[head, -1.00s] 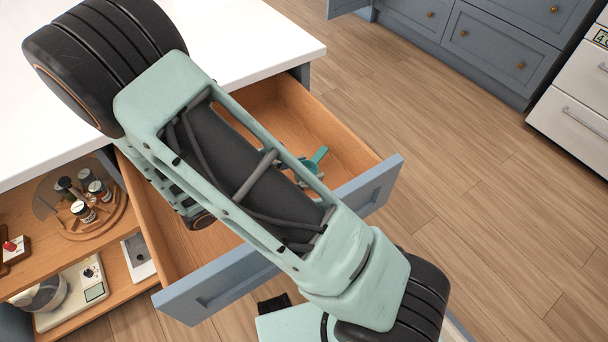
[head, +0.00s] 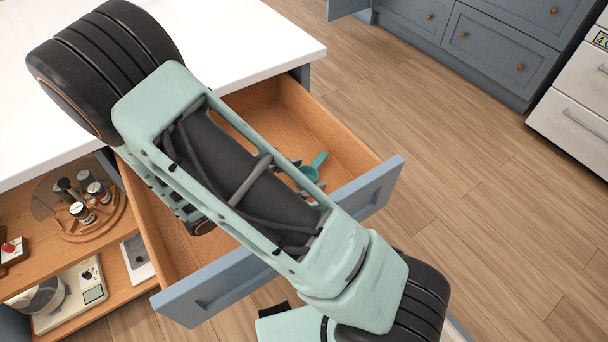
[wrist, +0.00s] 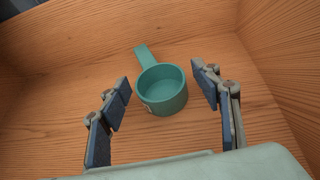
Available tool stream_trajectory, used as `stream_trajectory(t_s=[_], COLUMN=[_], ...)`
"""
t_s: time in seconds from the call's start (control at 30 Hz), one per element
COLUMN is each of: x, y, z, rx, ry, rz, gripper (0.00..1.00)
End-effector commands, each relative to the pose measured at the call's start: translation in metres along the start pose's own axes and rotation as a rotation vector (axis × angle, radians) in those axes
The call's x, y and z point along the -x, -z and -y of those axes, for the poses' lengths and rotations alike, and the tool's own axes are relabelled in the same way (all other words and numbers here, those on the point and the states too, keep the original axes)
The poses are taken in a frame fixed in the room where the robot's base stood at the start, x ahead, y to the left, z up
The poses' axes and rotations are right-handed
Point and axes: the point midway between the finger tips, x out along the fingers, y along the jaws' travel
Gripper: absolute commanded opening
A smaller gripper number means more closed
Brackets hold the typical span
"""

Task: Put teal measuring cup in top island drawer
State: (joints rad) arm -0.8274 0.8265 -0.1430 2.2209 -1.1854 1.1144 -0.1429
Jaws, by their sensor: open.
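The teal measuring cup (wrist: 163,88) stands upright on the wooden floor of the open island drawer (head: 209,288). Its handle points up and left in the wrist view. In the head view the cup (head: 317,165) shows partly past my arm, which covers much of the drawer. My gripper (wrist: 161,83) is open, with one blue-padded finger on each side of the cup and a gap to both. Its fingers are mostly hidden by my arm in the head view. I see nothing held between the fingers.
The white island top (head: 240,45) lies behind the drawer. Blue cabinets (head: 490,50) stand across the floor. Drawer walls enclose the gripper.

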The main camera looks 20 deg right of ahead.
Motion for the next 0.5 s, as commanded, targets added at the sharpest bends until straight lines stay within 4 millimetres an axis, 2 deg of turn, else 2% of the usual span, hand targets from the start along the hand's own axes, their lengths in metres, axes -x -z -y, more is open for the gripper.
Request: stream_trajectory(t_s=[0.17, 0.5], x=[0.025, 0.097], y=[-0.003, -0.002], z=[-0.001, -0.001], rx=[-0.001, -0.001], ry=[-0.004, -0.003], rz=[-0.002, -0.002], gripper=[0.58, 0.58])
